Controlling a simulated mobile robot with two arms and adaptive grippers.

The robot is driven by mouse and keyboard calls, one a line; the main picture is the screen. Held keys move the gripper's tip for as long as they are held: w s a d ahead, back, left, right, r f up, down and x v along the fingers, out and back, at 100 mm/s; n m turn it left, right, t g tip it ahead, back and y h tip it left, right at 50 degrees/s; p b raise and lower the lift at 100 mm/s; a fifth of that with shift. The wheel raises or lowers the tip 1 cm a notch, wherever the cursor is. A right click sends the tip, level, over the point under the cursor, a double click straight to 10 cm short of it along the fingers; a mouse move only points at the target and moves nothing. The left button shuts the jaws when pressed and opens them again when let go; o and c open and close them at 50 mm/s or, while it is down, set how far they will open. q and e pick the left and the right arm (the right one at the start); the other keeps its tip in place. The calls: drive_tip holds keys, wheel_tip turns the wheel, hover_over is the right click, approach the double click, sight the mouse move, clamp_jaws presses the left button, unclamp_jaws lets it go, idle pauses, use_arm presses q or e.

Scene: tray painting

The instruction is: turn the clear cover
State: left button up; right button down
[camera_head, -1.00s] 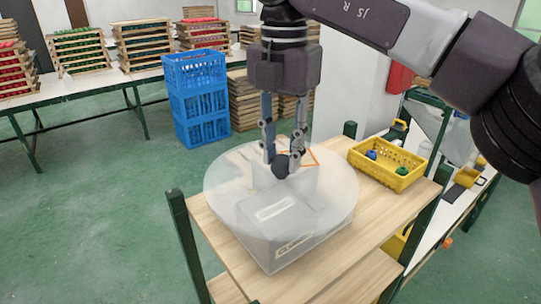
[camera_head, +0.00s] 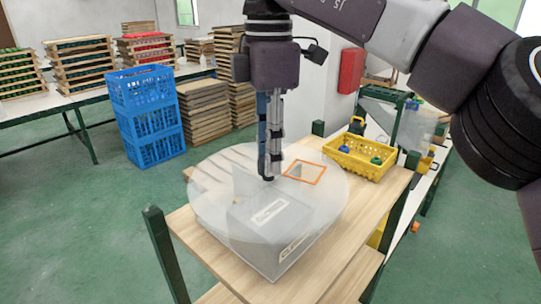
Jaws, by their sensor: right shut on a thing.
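The clear cover (camera_head: 318,200) is a round, see-through disc lying flat on top of a grey-white box (camera_head: 283,250) with paper labels. An orange-edged square (camera_head: 305,173) on the cover lies just right of my right gripper. My right gripper (camera_head: 268,178) points straight down at the middle of the cover, its fingers seen nearly edge-on and shut on the cover's knob, which the fingers mostly hide. My left gripper is not in view.
The box stands on a wooden shelf top (camera_head: 345,240) with green posts (camera_head: 165,255). A yellow basket (camera_head: 360,160) with small coloured items stands behind right. Blue crates (camera_head: 150,118) and stacked wooden trays (camera_head: 203,108) stand on the floor behind.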

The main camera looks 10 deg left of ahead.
drive_tip(key=shift+m+b, duration=0.3)
drive_tip(key=shift+m, duration=0.9)
drive_tip(key=shift+r, duration=0.1)
drive_tip(key=c, duration=1.5)
unclamp_jaws()
drive_tip(key=shift+a, duration=0.1)
drive_tip(key=shift+c, duration=0.2)
